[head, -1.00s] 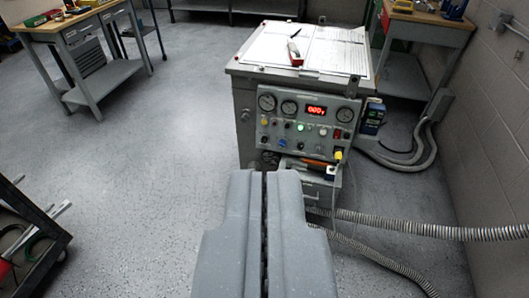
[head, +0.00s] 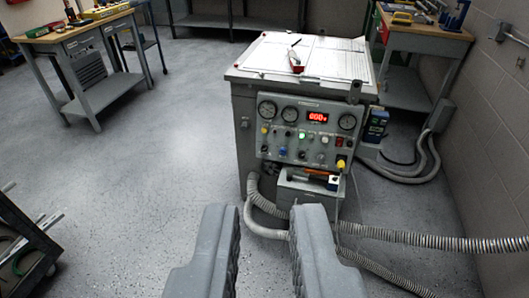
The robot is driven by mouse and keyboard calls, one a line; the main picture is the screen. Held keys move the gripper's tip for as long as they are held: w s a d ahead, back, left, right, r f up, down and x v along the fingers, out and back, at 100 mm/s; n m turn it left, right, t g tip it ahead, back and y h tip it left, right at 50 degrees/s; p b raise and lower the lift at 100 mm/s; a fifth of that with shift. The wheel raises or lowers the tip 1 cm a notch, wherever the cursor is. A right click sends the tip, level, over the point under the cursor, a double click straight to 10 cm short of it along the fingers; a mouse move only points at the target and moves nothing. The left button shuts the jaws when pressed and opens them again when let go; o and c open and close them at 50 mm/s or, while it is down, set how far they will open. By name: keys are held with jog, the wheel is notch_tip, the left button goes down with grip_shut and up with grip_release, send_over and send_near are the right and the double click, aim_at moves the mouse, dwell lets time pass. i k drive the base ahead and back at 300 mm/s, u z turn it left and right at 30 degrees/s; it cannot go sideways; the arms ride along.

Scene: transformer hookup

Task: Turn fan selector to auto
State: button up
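A grey control cabinet (head: 245,170) stands ahead of me, right of the middle. Its sloped front panel (head: 262,152) carries round gauges, a red digital display (head: 317,117), a green light (head: 302,135) and several small knobs and buttons. The panel's labels are too small to read, so I cannot tell which knob is the fan selector. My gripper (head: 267,225) is open and empty, with a wide gap between its two grey fingers. It is in front of and below the panel in the picture, apart from it.
Papers and a red-handled tool (head: 295,60) lie on the cabinet top. A drawer-like box (head: 305,190) with tools juts out below the panel. Ribbed hoses (head: 420,236) run along the floor at right. Workbenches (head: 80,40) stand behind. A dark cart is at left.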

aim_at(264, 148)
jog(key=z, duration=0.05)
jog(key=k, duration=0.6)
jog(key=u, duration=0.45)
jog(key=i, duration=0.65)
jog(key=u, duration=0.55)
jog(key=i, duration=1.2)
jog(key=z, duration=0.5)
jog(key=i, duration=0.45)
jog(key=z, duration=0.4)
